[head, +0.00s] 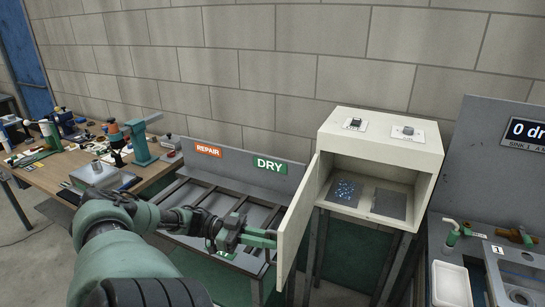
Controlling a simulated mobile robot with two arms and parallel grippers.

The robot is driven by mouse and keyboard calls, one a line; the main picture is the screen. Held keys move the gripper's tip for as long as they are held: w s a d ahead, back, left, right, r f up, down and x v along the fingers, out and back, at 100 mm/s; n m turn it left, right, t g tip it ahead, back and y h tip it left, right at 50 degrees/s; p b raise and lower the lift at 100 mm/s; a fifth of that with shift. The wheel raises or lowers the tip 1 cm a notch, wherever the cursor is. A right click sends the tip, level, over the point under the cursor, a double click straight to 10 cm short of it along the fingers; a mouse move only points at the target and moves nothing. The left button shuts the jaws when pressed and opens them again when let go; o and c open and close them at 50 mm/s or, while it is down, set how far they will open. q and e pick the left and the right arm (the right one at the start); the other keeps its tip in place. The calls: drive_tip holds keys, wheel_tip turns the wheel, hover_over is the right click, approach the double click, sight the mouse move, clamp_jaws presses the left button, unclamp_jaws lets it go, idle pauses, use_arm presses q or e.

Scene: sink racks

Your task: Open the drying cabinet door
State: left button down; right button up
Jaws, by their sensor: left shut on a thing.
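The drying cabinet (428,152) is a cream box on dark legs, right of centre in the head view. Its door (298,222) is swung out on the left side, so the inside is exposed. Two dark panels, one speckled, lie on the cabinet floor. My left gripper (272,239) is at the outer face of the door, shut on the door handle. The handle itself is mostly hidden by the fingers. My right gripper is not in view.
A cluttered wooden workbench (60,162) is at the left. A sink unit (510,262) with a white tray (451,284) stands right of the cabinet.

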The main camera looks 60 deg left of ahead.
use_arm(q)
drive_tip(key=c, duration=1.5)
unclamp_jaws()
drive_tip(key=shift+o, duration=0.2)
drive_tip(key=b+v, duration=0.1)
drive_tip(key=v, duration=0.7)
drive_tip(key=shift+b, duration=0.4)
